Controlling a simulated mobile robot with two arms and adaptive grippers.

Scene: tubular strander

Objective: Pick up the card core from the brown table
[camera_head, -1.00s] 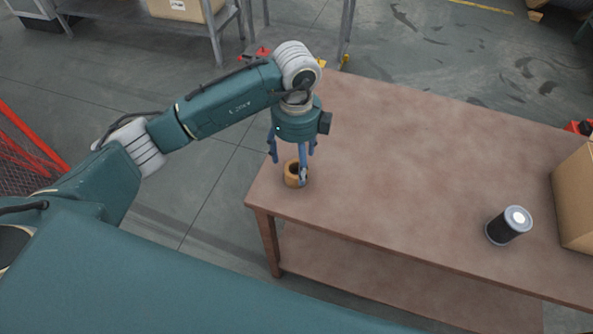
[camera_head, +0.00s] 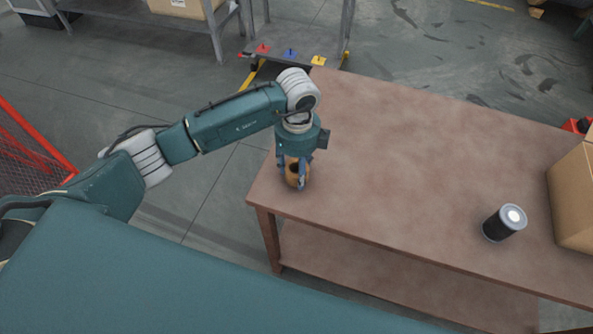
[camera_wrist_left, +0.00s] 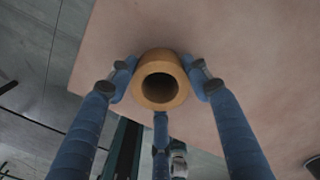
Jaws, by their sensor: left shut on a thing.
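The card core (camera_head: 293,182) is a short tan-brown tube with a dark hollow centre. It stands upright at the near left corner of the brown table (camera_head: 400,150). My left gripper (camera_head: 297,178) points down over it with its blue fingers closed around its sides. In the left wrist view the core (camera_wrist_left: 160,64) shows its open end between the fingers of the left gripper (camera_wrist_left: 161,88), which touch it. I cannot tell whether the core is clear of the table top. My right gripper is not in view.
A black cylinder with a pale top (camera_head: 504,223) stands on the right part of the table. A cardboard box (camera_head: 573,200) is at the right edge. The middle of the table top is clear. A red mesh guard (camera_head: 25,150) stands at the left.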

